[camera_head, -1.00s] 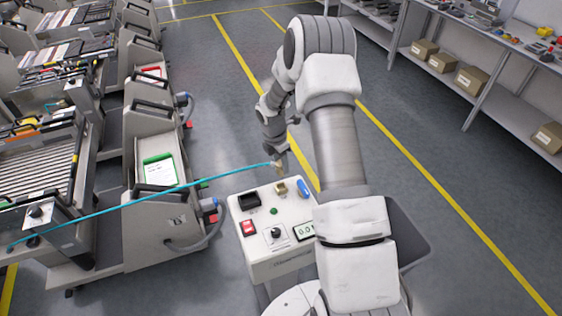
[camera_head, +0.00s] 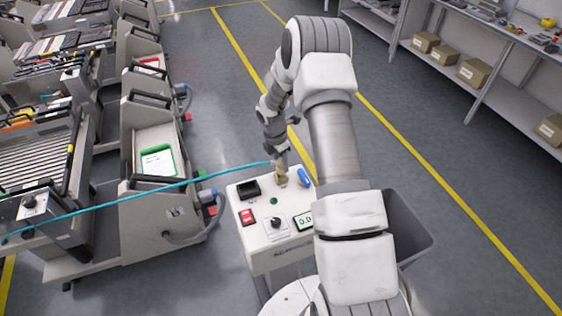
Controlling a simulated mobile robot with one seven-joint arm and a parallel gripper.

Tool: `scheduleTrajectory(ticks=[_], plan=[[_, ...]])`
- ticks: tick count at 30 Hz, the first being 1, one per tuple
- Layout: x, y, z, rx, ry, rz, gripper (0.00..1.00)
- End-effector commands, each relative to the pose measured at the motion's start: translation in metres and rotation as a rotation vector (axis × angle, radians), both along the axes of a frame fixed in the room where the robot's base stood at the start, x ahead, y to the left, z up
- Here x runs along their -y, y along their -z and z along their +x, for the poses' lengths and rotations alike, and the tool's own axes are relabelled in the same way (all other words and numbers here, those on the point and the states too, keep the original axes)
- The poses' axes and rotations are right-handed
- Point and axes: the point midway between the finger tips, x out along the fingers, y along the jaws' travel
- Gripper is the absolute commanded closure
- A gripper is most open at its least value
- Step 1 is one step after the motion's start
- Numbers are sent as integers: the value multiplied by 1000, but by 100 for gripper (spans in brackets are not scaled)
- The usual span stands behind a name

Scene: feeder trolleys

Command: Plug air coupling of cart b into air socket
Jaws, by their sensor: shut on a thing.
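My gripper (camera_head: 281,158) is shut on the small brass-coloured air coupling (camera_head: 281,171) at the end of a teal hose. The coupling points down over the back of the pale control box (camera_head: 250,238), at the brass-coloured air socket (camera_head: 282,183). Coupling and socket look in line and touching or nearly so; I cannot tell how deep the coupling sits. The teal hose (camera_head: 150,193) runs left to the near trolley (camera_head: 165,215); no cart letter is readable.
The box top also carries a black socket (camera_head: 248,189), a blue connector (camera_head: 304,178), a red switch (camera_head: 246,216), a knob (camera_head: 275,224) and a display (camera_head: 303,221). Trolleys stand on the left. A shelf with cartons (camera_head: 474,72) stands at right.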

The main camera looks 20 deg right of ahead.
Motion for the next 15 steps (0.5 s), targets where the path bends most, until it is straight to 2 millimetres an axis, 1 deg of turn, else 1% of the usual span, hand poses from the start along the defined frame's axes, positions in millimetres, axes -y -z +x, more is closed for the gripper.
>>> scheduleTrajectory(ticks=[15], plan=[[0,3,0,0,0,0,100]])
